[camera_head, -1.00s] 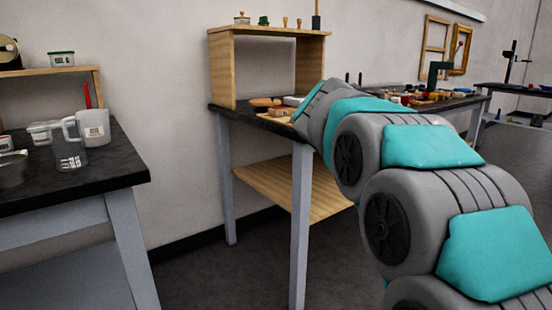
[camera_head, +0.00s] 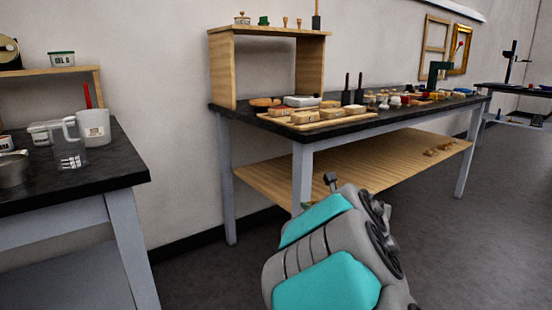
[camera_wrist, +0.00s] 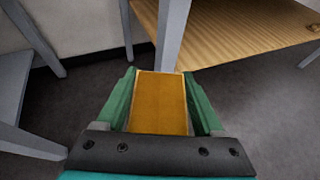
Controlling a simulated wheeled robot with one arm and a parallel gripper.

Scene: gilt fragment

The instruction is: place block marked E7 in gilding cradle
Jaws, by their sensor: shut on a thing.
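In the wrist view my gripper (camera_wrist: 159,76) has green fingers shut on an ochre-yellow block (camera_wrist: 158,108) with paler edges. No mark shows on the face toward the camera, so I cannot read E7. The block is held in the air in front of a grey table leg, above the floor. In the head view my arm covers the gripper and block. I cannot pick out the gilding cradle for sure; small golden pieces (camera_head: 441,150) lie on the lower wooden shelf.
The dark-topped bench (camera_head: 365,130) carries a board (camera_head: 335,124) with several blocks, two dark upright tools and many small items. A wooden shelf box (camera_head: 268,32) stands on its left end. Another table (camera_head: 80,180) with jugs is at left. Floor between is clear.

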